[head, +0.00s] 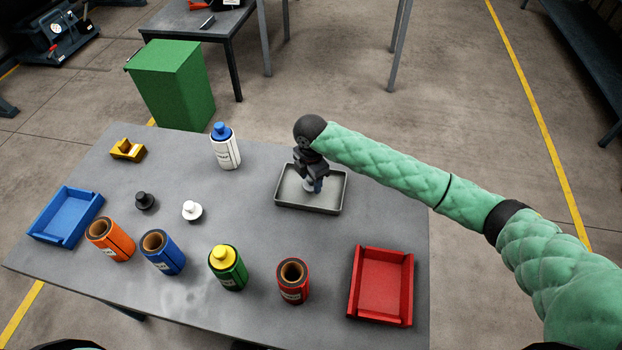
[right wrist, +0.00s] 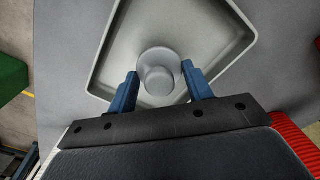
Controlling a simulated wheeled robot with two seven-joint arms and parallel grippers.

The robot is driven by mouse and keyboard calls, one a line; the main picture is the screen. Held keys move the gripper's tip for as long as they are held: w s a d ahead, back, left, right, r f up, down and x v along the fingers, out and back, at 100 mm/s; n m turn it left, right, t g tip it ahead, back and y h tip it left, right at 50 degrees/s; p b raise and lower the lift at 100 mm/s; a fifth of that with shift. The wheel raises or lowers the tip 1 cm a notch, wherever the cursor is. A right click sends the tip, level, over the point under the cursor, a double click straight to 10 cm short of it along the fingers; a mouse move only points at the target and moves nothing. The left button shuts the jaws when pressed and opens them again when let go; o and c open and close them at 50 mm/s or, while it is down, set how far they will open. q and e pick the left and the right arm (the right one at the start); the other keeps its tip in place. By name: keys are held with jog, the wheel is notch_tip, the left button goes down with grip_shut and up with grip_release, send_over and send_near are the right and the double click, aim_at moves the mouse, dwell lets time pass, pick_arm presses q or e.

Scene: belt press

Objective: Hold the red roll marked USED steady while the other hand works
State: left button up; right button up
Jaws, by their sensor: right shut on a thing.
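The red roll (head: 293,280) stands upright near the table's front edge. Its brown core is open at the top and its label is too small to read. My right gripper (head: 314,184) is well behind it, at the grey tray (head: 308,210). In the right wrist view its blue fingers (right wrist: 159,84) are on either side of a round grey plug (right wrist: 158,60), shut on it. The plug is over or in the tray (right wrist: 103,60); I cannot tell whether it touches the floor of it. No gripper touches the red roll. My left gripper is not in view.
A red tray (head: 353,300) is right of the red roll, a green roll with yellow cap (head: 228,272) left of it.

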jog(key=shift+f, duration=0.1)
jog(key=o, duration=1.1)
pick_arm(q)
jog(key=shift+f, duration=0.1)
pick_arm(e)
jog(key=shift+r, duration=0.4)
pick_arm(q)
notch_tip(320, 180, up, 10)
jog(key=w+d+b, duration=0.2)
jog(key=b, duration=0.2)
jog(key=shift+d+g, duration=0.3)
pick_arm(e)
notch_tip(320, 180, up, 11)
jog(key=shift+r, duration=0.2)
